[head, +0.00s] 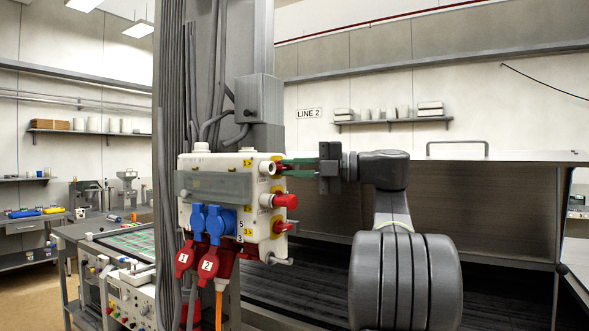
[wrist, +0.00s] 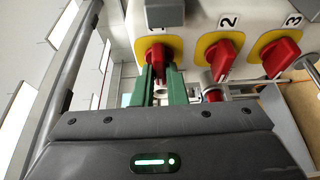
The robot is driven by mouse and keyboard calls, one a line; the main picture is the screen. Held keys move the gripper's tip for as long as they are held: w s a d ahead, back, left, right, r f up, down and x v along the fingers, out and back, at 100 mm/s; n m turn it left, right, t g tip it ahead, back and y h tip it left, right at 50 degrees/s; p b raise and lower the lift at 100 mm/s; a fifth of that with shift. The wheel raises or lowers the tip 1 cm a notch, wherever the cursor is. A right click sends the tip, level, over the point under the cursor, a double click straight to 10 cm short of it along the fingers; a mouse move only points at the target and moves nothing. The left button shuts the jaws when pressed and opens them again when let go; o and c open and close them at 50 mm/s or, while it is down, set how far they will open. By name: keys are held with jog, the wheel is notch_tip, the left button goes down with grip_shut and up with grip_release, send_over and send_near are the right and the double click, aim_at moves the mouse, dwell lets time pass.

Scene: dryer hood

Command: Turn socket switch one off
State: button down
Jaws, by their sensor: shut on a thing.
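Socket switch one is a red knob (wrist: 157,54) on a yellow plate in the wrist view, on the side of a white socket box (head: 214,212). My gripper (wrist: 158,74) has green fingers, one on either side of this knob, and is shut on it. The fingers hide part of the knob, so its exact angle is hard to read. In the head view my gripper (head: 284,168) reaches in from the right to the box's upper right side.
Red knobs two (wrist: 219,58) and three (wrist: 280,56) sit beside switch one, each tilted on its yellow plate. Blue plugs (head: 221,222) and red plugs (head: 209,263) hang at the box's front. A grey column (head: 262,60) stands behind. A bench (head: 500,158) lies at right.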

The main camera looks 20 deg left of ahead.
jog(key=c, duration=1.5)
grip_release()
jog(key=shift+o, duration=0.2)
jog(key=w+d, duration=0.1)
jog(key=d, duration=1.2)
jog(key=shift+w+d+b, duration=0.3)
jog(key=shift+d+b, duration=0.1)
jog(key=a, duration=0.4)
jog(key=s+a, duration=0.1)
jog(key=a, duration=0.4)
jog(key=a+p, duration=0.1)
jog(key=a, duration=0.4)
jog(key=shift+s, duration=0.35)
jog(key=shift+d, duration=0.1)
